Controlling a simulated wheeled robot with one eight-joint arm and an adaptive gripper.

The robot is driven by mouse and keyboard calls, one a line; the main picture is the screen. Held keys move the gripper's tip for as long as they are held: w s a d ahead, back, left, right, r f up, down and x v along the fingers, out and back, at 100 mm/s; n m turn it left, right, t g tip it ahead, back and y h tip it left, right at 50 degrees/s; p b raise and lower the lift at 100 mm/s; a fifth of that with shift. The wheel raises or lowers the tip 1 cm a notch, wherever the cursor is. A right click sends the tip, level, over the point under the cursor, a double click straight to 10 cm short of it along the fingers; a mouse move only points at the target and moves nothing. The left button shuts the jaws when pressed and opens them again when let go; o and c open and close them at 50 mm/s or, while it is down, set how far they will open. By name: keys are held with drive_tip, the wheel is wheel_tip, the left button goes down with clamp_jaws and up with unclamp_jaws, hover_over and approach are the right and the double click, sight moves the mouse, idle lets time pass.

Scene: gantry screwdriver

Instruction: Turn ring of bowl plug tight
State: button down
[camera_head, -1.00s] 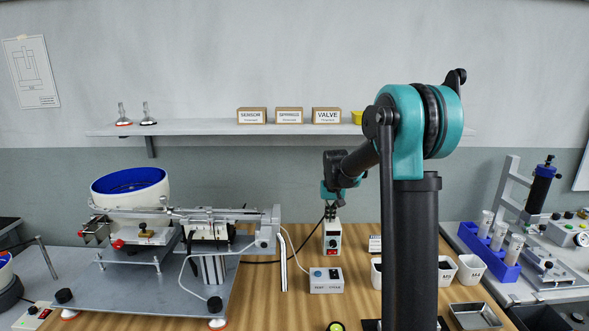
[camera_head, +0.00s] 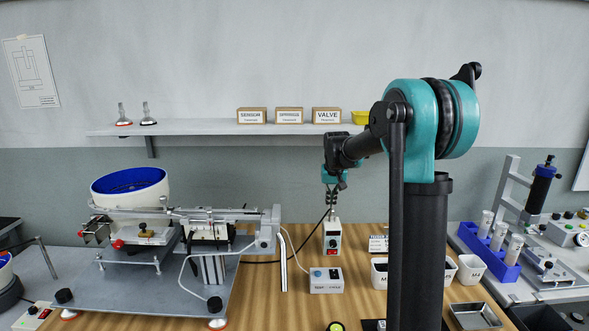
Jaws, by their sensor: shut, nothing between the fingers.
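The bowl (camera_head: 130,186) is a white drum with a blue inside, on the machine at the left. A white box (camera_head: 332,239) with a red switch stands at the back of the table, with a black cable (camera_head: 262,262) running by it. My gripper (camera_head: 333,212) points down just above the box top. It looks shut, with nothing seen in it. At this size I cannot make out the plug or its ring, nor whether the fingertips touch anything.
A grey control box (camera_head: 326,281) stands in front of the white box. White bins (camera_head: 471,268) and a blue rack (camera_head: 488,255) lie to the right. A shelf (camera_head: 215,130) with small boxes hangs behind. My arm hides part of the table.

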drive_tip(key=shift+w+d+f, duration=0.1)
drive_tip(key=shift+d+f, duration=0.3)
drive_tip(key=shift+f, duration=0.6)
drive_tip(key=shift+d+f, duration=0.45)
drive_tip(key=shift+f, duration=0.55)
drive_tip(key=shift+w+d+f, duration=0.1)
drive_tip(key=shift+d+f, duration=0.3)
drive_tip(key=shift+f, duration=0.6)
drive_tip(key=shift+w+a, duration=0.1)
drive_tip(key=shift+w, duration=0.05)
drive_tip(key=shift+a, duration=1.05)
drive_tip(key=shift+s+a, duration=0.1)
drive_tip(key=shift+s, duration=0.25)
drive_tip(key=v, duration=0.3)
drive_tip(key=w+v, duration=0.1)
drive_tip(key=v, duration=0.1)
drive_tip(key=shift+w+r, duration=0.1)
drive_tip(key=shift+r, duration=0.45)
